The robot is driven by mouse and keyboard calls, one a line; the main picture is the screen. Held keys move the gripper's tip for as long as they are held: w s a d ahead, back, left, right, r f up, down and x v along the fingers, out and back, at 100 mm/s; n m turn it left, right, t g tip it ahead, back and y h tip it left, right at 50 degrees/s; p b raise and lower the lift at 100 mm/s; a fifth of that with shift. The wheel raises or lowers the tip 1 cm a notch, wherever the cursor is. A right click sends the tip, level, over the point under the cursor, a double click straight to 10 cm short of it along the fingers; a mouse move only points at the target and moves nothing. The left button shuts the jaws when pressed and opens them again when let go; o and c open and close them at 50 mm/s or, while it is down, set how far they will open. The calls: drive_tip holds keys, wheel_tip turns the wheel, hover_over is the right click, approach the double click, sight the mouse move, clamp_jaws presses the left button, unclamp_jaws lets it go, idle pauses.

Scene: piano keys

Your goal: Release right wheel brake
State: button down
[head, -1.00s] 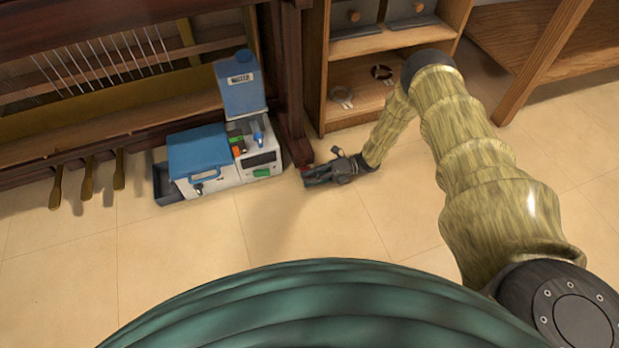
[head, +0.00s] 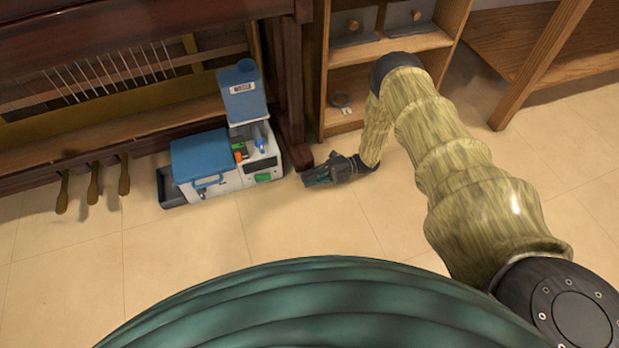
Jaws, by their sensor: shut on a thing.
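The upright piano (head: 110,150) stands along the left and back, with its brown front leg (head: 292,90) coming down to the floor. My gripper (head: 308,181) is low over the floor at the foot of this leg, pointing left. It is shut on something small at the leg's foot. The right wheel and its brake lever are too small and too covered by my gripper to make out, so I cannot tell the lever's position.
A wooden shelf unit (head: 390,60) is close behind my arm. Several piano pedals (head: 94,182) hang at the left. The tiled floor (head: 200,250) in front is clear.

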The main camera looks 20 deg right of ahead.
idle(0.3)
drive_tip(key=c, duration=1.6)
unclamp_jaws()
